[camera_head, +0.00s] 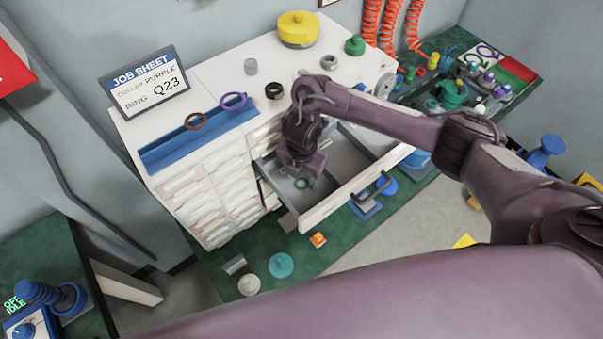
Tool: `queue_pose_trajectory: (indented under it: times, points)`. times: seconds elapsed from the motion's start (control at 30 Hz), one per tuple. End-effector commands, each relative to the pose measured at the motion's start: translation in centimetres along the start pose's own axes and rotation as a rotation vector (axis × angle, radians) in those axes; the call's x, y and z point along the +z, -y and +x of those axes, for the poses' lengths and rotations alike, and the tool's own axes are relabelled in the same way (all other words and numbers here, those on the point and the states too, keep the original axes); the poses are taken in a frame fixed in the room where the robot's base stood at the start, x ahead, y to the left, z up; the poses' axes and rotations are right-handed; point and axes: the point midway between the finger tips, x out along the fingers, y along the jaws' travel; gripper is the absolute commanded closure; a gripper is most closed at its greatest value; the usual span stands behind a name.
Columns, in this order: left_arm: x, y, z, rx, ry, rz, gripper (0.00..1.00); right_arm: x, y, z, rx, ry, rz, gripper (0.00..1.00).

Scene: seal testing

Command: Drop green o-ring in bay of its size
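The green o-ring (302,184) shows as a small ring low in the left part of an open grey drawer (356,146). My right gripper (303,176) points down into that drawer, just above the ring. The fingertips are small and dark here, so I cannot tell whether they are open or shut, or whether they touch the ring. A divider (333,187) splits the drawer into bays. The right arm covers part of the drawer. My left gripper is not in view.
The white cabinet top holds a blue tray (165,156), a brown ring (195,121), a purple ring (233,101), a black ring (274,90) and a yellow round part (298,30). A job sheet (145,83) stands at left. Loose parts lie on the green mat below.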

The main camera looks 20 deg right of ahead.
Motion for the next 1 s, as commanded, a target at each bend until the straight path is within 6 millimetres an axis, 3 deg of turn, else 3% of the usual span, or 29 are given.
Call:
queue_pose_trajectory:
  times: [0.2,0.33,0.7,1.0]
  points:
    - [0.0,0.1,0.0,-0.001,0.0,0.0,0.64,0.0,0.1,0.1,-0.004,0.0,0.001,0.48]
    - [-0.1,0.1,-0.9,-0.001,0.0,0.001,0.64,0.0,0.1,-1.0,-0.002,0.001,0.001,0.48]
    - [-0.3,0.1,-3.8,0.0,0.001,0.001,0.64,0.2,-0.1,-8.9,0.002,0.007,-0.002,0.48]
    - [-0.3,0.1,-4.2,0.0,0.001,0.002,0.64,0.1,0.0,-12.6,0.0,0.002,0.0,0.48]
